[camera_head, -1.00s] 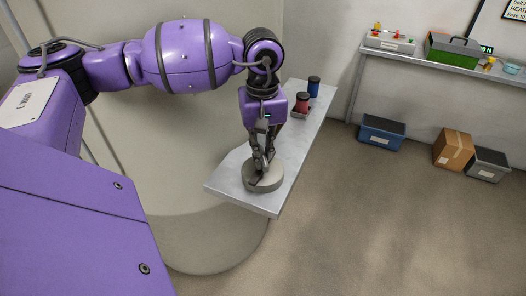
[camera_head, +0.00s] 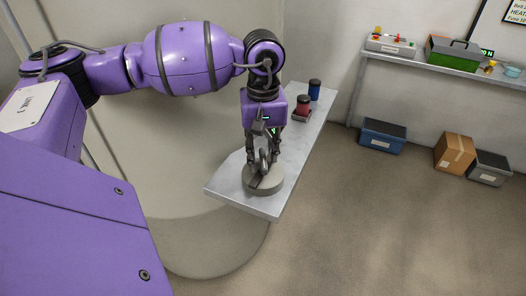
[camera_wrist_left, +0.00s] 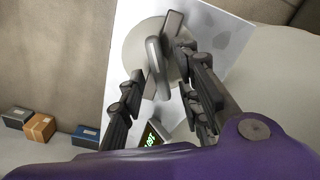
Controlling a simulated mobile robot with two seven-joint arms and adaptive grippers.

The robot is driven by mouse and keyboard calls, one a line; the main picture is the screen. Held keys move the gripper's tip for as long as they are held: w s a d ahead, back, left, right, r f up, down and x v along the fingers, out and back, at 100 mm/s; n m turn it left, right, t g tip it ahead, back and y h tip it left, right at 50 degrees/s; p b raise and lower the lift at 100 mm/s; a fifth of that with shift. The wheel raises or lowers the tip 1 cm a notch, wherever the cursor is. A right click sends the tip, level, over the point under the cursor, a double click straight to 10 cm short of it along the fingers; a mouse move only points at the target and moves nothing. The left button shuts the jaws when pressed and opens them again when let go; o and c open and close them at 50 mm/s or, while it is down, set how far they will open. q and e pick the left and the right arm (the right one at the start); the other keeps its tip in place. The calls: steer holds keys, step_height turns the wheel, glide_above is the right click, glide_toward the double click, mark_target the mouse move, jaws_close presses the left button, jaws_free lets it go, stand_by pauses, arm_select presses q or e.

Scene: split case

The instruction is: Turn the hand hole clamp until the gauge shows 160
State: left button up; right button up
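The hand hole clamp is a grey handle (camera_wrist_left: 156,68) on a round pale grey cover (camera_head: 267,183), which sits at the near end of a light grey shelf. My left gripper (camera_head: 262,158) is above the cover. Its fingers (camera_wrist_left: 168,80) are apart, one to each side of the handle. A gap shows between the left finger and the handle. A lit green readout (camera_wrist_left: 151,140) shows beside the gripper, tilted and too small to read surely. Another green readout (camera_head: 487,52) on the far bench seems to end in "20 N", partly hidden by a toolbox. My right gripper is not in view.
A red container (camera_head: 303,106) and a blue one (camera_head: 314,90) stand farther along the shelf. A bench (camera_head: 425,69) with a green toolbox (camera_head: 453,58) is at the right wall. A blue bin (camera_head: 383,136), a cardboard box (camera_head: 454,152) and a grey bin (camera_head: 489,168) stand on otherwise open floor.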

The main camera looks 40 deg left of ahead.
mark_target(263, 156)
arm_select(q)
steer(key=shift+r, duration=0.1)
step_height(263, 156, up, 12)
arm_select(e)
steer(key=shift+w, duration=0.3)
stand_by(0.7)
